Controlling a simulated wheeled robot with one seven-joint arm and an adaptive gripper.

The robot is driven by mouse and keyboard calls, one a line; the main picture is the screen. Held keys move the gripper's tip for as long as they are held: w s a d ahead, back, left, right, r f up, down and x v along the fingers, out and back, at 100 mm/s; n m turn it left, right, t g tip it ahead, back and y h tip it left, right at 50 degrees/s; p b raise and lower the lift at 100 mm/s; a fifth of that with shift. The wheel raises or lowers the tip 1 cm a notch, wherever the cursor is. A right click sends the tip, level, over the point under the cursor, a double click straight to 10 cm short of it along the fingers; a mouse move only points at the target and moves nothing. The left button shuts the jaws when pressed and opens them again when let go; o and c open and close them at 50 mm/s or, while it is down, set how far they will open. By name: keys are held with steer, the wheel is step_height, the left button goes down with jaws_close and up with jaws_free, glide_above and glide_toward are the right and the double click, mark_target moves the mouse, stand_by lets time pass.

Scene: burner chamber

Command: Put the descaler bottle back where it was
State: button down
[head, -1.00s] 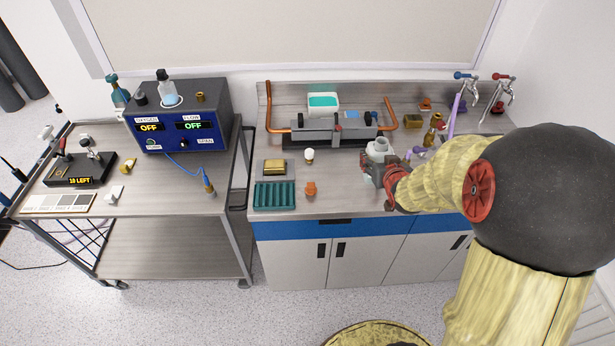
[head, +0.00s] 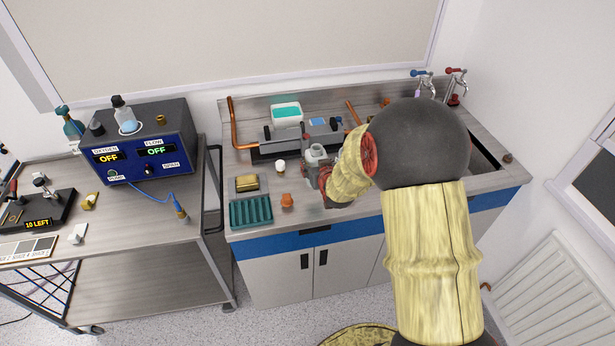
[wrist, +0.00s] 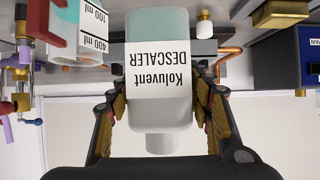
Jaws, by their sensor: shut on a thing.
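The descaler bottle (head: 316,155) is a pale translucent bottle with a white label, held over or on the steel counter in front of the grey pipe fixture. It also shows in the wrist view (wrist: 160,70), where the picture is upside down and its label reads "Koluvent DESCALER". My gripper (head: 326,178) is shut on the bottle; in the wrist view the padded fingers (wrist: 162,105) lie on both sides of it near its shoulder. The bottle looks upright. I cannot tell whether its base touches the counter.
Left of the bottle are a small white-topped piece (head: 280,166), an orange fitting (head: 287,200), a teal rack (head: 250,212) and a brass block (head: 246,183). The grey pipe fixture (head: 270,148) stands behind. A graduated beaker (wrist: 85,42) is near the bottle. The sink (head: 486,154) is at right.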

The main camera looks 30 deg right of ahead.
steer(key=shift+w+a+f+b, duration=0.15)
steer(key=shift+w+f, duration=0.55)
steer(key=shift+f, duration=0.7)
steer(key=shift+w+a+f+b, duration=0.1)
steer(key=shift+w+f+b, duration=0.1)
steer(key=shift+w+f, duration=0.9)
steer(key=shift+w+a+f+b, duration=0.15)
steer(key=shift+w+f, duration=0.2)
steer(key=shift+f, duration=1.4)
steer(key=shift+f, duration=0.2)
steer(key=c, duration=0.8)
jaws_free()
